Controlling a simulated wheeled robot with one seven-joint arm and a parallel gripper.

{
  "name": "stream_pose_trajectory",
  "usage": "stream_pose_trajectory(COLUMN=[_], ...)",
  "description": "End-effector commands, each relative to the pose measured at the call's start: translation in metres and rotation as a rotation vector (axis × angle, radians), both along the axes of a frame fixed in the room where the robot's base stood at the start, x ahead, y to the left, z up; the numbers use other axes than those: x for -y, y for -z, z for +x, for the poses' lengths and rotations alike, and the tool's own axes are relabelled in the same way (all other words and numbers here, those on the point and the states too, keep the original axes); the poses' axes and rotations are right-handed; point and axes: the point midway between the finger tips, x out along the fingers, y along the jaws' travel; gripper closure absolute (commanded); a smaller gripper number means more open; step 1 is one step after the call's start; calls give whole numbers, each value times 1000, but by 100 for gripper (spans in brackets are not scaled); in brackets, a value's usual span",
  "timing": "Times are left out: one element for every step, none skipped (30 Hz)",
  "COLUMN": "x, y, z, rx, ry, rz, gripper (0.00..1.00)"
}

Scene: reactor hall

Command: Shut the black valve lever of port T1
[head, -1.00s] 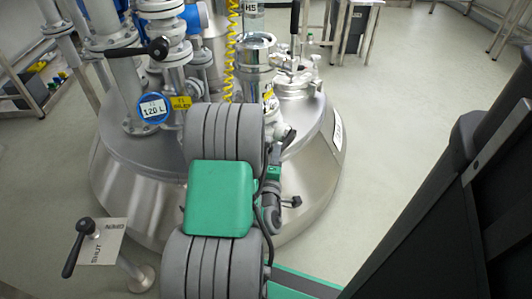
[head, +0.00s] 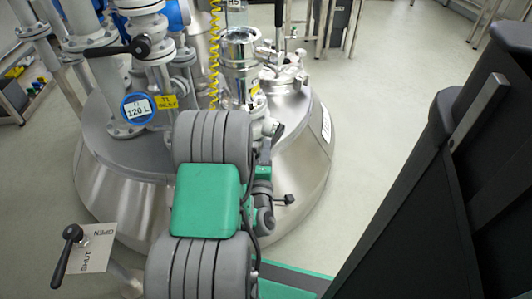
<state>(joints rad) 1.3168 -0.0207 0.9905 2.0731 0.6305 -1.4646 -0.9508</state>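A yellow tag reading T1 (head: 166,102) hangs beside a round blue-rimmed 120 L dial (head: 137,108) on the flanged pipes of the steel vessel. Above them a black lever (head: 118,49) with a rounded hub lies roughly level across a pipe. A second black lever (head: 66,256) is at lower left, on a plate marked OPEN and SHUT (head: 95,250); it slants down alongside the word SHUT. I cannot tell from labels which lever belongs to T1. My arm stands in front of the vessel, and I cannot make out my gripper's fingers. Neither lever is visibly touched.
The broad steel vessel (head: 300,150) fills the middle, with pipes, a yellow coiled hose (head: 214,60) and a clear cylinder (head: 240,60) on top. A black knob (head: 289,199) sticks out beside my arm. Open floor (head: 390,110) lies to the right.

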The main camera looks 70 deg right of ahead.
Motion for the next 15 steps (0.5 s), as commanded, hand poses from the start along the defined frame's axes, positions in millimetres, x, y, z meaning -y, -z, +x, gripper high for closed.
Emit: stream_pose_trajectory(x=[0,0,0,0,0,0,0,0,-1,-1,-3,-5,-8,-11,-17], y=[0,0,0,0,0,0,0,0,0,0,0,0,-1,-1,0], z=[0,1,1,1,1,1,1,1,1,0,0,-1,-1,-2,-3], rx=[0,0,1,1,1,1,1,1,1,1,1,1,1,2,2], ry=[-1,-2,-2,-2,-2,-2,-2,-2,-2,-2,-2,-1,-1,-1,-1], rz=[0,0,0,0,-1,-1,-1,-1,-1,-1,-1,-1,-2,-1,-2], gripper=[59,57,56,56,56,56,56,56,56,56,56,56,56,56,56])
